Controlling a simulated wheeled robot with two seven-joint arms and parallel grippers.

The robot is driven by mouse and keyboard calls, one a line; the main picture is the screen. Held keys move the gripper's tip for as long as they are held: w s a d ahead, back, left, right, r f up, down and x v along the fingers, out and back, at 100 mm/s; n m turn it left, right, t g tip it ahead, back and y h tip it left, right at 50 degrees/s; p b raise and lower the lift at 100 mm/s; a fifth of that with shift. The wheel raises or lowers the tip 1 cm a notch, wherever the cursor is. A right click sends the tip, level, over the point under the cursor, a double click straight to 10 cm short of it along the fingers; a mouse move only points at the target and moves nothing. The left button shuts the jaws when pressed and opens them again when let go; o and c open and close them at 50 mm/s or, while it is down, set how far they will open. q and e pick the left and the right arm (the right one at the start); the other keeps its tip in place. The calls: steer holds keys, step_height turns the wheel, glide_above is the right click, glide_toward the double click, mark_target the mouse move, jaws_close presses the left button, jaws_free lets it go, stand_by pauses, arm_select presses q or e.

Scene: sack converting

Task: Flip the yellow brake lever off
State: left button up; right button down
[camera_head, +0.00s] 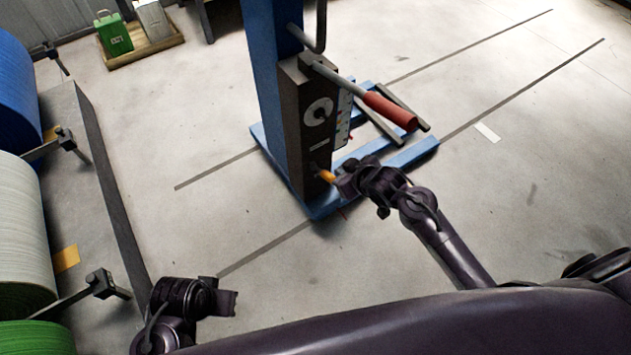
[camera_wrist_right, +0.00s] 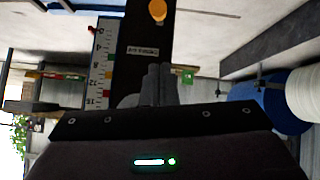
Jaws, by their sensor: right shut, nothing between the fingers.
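The yellow brake lever (camera_head: 326,176) sticks out low on the dark panel of the blue column. In the right wrist view the yellow lever (camera_wrist_right: 157,10) shows at the top edge, beyond my fingertips. My right gripper (camera_head: 343,182) is beside the lever in the head view; whether they touch is not clear. In the wrist view its fingers (camera_wrist_right: 160,76) are shut together with nothing between them. My left gripper (camera_head: 228,303) is low at the left, away from the column; its jaw opening is not clear.
A long lever with a red handle (camera_head: 390,110) juts from the column (camera_head: 268,95) above my right gripper. Blue base legs (camera_head: 410,153) lie on the floor. Large rolls (camera_head: 20,235) stand at the left. A green canister (camera_head: 115,36) is at the back. Open floor lies between.

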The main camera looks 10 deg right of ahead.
mark_target(329, 177)
arm_select(q)
steer(key=shift+a+r, duration=0.3)
steer(key=shift+r, duration=0.4)
arm_select(e)
steer(key=shift+w+a+r, duration=0.25)
steer(key=shift+a+r, duration=0.2)
steer(key=shift+r, duration=0.25)
